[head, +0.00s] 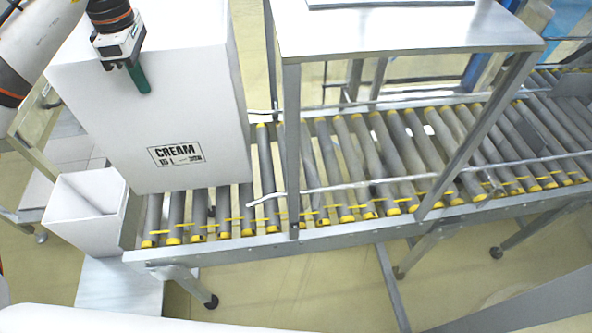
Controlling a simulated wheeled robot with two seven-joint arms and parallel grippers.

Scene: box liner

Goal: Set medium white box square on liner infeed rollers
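A white box (190,115) with a printed CREAM label stands upright at the left end of the liner's infeed rollers (265,175). It looks slightly turned relative to the conveyor; its lower edge is over the rollers, and I cannot tell whether it rests fully on them. My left gripper (138,78) is at the box's upper front, near the top edge, with a dark green finger against or just before the front face. Its other finger is hidden, so its grip is unclear. My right gripper is not in view.
A smaller open white box (88,208) stands left of the conveyor's end. A metal frame with a flat top (400,28) spans the rollers to the right of the large box. Guide rails (370,184) run along the conveyor. Floor in front is mostly clear.

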